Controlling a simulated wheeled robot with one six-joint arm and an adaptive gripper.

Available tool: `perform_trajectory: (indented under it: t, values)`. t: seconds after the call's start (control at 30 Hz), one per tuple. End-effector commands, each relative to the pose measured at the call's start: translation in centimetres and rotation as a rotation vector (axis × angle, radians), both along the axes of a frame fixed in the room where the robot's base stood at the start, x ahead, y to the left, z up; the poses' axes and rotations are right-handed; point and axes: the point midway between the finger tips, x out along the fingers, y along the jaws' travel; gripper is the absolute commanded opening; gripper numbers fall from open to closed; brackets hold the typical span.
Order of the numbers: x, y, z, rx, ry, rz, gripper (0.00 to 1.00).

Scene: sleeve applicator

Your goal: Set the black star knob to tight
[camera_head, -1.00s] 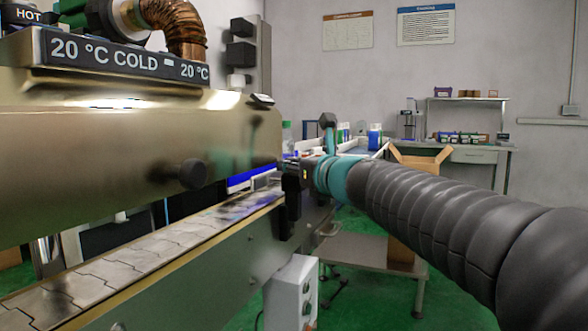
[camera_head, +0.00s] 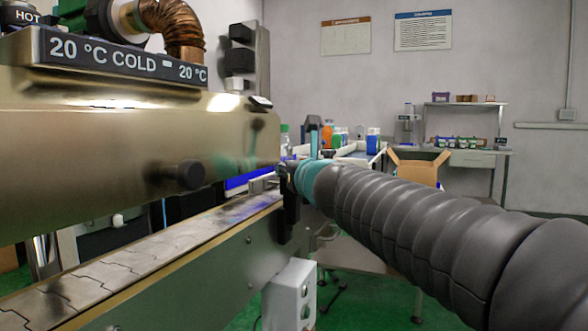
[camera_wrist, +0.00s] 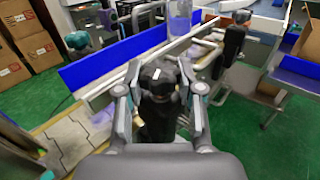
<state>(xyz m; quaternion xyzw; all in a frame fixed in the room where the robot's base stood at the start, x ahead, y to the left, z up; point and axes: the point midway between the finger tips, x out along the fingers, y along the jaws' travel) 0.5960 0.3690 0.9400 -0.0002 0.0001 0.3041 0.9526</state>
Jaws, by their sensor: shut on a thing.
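The black star knob (camera_wrist: 158,77), with a small white mark on top, sits between my fingers in the wrist view. It tops a black post or clamp at the conveyor's side. My gripper (camera_wrist: 160,92) is shut on it, one finger on each side; the fingers hide its flanks. In the head view the black clamp body (camera_head: 289,218) shows on the conveyor's side rail, and my gripper (camera_head: 287,176) is at its top. The knob itself is mostly hidden there, and I cannot read any tight or loose marking.
A similar black knob on a post (camera_wrist: 235,38) stands farther along in the wrist view. A blue guide strip (camera_wrist: 100,70) runs beside the conveyor chain (camera_wrist: 68,140). The metal tunnel housing (camera_head: 110,140) is close at left. A grey control box (camera_head: 290,292) hangs below the rail.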

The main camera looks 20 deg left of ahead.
Motion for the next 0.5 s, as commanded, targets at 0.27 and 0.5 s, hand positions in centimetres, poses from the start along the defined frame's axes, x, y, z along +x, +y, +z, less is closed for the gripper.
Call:
perform_trajectory:
  t: [0.27,0.5]
  values:
    - [0.0,0.02,0.05,0.001,-0.001,0.001,0.63]
    - [-0.32,-0.22,0.09,0.001,0.0,0.001,0.63]
